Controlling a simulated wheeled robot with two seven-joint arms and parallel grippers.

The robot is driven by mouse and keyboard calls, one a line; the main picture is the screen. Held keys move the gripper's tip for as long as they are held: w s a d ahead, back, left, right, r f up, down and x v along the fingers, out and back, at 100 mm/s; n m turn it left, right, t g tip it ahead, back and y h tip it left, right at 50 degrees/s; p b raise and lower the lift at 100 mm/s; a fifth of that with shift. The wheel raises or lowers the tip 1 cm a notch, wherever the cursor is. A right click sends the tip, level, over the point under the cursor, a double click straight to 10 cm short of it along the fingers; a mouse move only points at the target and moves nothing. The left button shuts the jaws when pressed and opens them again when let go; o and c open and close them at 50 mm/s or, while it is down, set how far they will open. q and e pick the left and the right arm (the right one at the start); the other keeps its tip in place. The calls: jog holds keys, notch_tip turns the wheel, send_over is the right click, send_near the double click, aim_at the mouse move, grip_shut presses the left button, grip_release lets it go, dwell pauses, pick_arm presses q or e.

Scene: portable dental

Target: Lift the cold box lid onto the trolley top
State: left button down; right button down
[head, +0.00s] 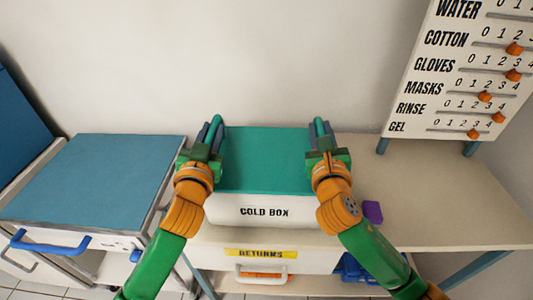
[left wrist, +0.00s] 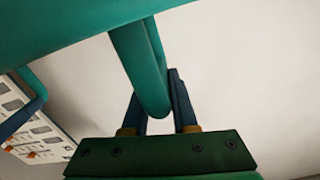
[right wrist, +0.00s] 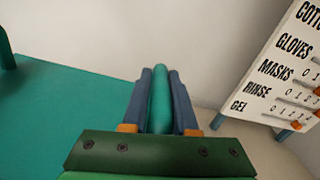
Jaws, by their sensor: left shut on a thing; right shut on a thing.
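The teal cold box lid (head: 265,165) lies over the white cold box (head: 250,212) on the bench, and I cannot tell whether it is lifted off the rim. My left gripper (head: 213,130) is shut on the lid's left handle, a teal bar that shows in the left wrist view (left wrist: 145,70). My right gripper (head: 321,132) is shut on the right handle, which shows between the fingers in the right wrist view (right wrist: 160,98). The trolley (head: 95,180), with a bare blue top, stands to the left of the box.
The bench (head: 430,205) is mostly clear to the right, with a purple block (head: 373,212) near the box. A drawer marked RETURNS (head: 260,253) is below the box. A slider board (head: 465,75) stands at the back right. A blue trolley handle (head: 50,243) sticks out in front.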

pick_arm(q)
jog(key=shift+a, duration=0.1)
pick_arm(e)
jog(key=shift+d, duration=0.1)
